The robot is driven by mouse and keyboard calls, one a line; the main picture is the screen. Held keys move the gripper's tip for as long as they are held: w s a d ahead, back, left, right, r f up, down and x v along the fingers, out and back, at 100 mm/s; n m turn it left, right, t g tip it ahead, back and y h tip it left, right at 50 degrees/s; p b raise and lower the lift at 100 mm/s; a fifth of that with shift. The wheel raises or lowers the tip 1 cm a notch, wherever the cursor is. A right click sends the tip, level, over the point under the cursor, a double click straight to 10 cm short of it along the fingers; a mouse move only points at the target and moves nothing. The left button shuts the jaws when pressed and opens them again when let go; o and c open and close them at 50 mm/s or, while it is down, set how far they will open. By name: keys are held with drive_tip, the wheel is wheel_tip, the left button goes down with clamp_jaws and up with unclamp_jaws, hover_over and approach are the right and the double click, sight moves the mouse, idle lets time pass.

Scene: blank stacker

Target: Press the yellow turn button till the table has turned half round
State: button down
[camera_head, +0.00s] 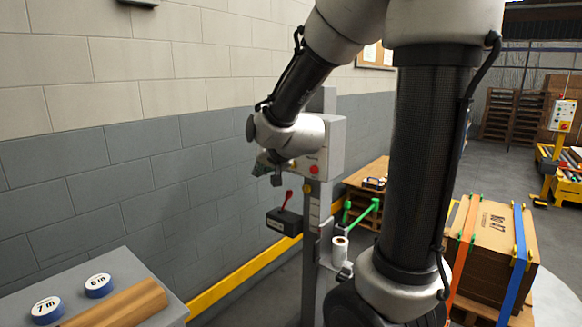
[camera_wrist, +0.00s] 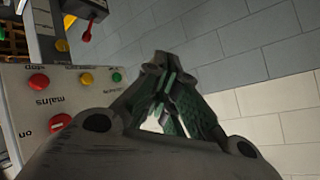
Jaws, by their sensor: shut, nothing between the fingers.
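The grey control box (camera_head: 335,145) stands on a post. In the wrist view its face (camera_wrist: 30,105) shows upside down, with red buttons (camera_wrist: 37,82), a yellow button (camera_wrist: 86,79) and a green button (camera_wrist: 116,77); the lettering includes "stop", "mains" and "on". A second yellow knob (camera_wrist: 62,45) is on the post beyond the box edge; I cannot tell which is the turn button. My gripper (camera_head: 268,166) is shut and empty, left of the box face; its fingers (camera_wrist: 166,80) show apart from the buttons. The round grey table (camera_head: 548,302) carries a strapped carton (camera_head: 495,235).
A dark box with a red lever (camera_head: 285,218) and green handles (camera_head: 362,214) sit below the control box. A white roll (camera_head: 340,250) stands by the post. A grey bench (camera_head: 165,275) holds tape rolls (camera_head: 98,285) and a brown tube. The block wall (camera_head: 110,150) is behind.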

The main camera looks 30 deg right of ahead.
drive_tip(key=w+d+f+m+t+h, duration=0.6)
drive_tip(key=w+f+m+t+h, duration=0.1)
drive_tip(key=w+f+m+h, duration=0.1)
drive_tip(key=shift+w+m+h, duration=0.5)
drive_tip(key=shift+w+m, duration=0.4)
drive_tip(key=shift+w, duration=0.15)
drive_tip(key=shift+d+f, duration=0.1)
drive_tip(key=shift+d, duration=0.05)
drive_tip(key=w+d, duration=0.3)
drive_tip(key=d, duration=0.5)
drive_tip(key=shift+d, duration=0.15)
idle(0.5)
drive_tip(key=shift+w+d, duration=0.15)
drive_tip(key=shift+d, duration=0.15)
